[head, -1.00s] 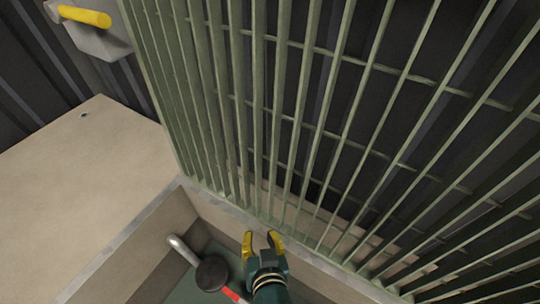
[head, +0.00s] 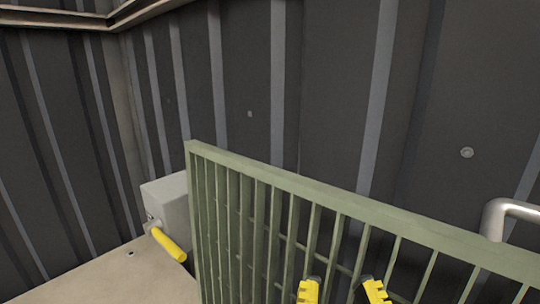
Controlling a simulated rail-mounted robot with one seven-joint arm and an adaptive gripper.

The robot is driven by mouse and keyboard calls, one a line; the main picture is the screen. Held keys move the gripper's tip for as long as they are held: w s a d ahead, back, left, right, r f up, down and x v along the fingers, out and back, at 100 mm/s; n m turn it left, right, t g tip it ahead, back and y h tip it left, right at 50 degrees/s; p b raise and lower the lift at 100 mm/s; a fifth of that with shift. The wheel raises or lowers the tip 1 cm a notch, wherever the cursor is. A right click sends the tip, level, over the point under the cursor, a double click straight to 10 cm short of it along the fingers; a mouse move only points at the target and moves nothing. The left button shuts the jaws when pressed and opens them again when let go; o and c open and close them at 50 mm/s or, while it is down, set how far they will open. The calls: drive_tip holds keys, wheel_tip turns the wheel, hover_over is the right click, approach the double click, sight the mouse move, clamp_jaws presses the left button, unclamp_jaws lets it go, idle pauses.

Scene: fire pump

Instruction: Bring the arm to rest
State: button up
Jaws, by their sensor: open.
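My gripper (head: 342,290) shows at the bottom edge of the head view, right of the middle. Its two yellow fingertips are apart, with nothing visible between them. The fingers stand in front of the green barred grating (head: 265,210). I cannot tell whether they touch it. The rest of my gripper and arm is below the picture.
The grating's top rail slopes down to the right across the view. A grey box (head: 166,198) with a yellow handle (head: 168,243) stands at left behind the grating, on a beige floor (head: 120,278). A metal pipe (head: 495,222) bends at the right. Dark corrugated walls (head: 330,90) close the back.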

wheel_tip(320, 180, up, 22)
drive_tip(key=p, duration=1.8)
drive_tip(key=shift+p, duration=0.3)
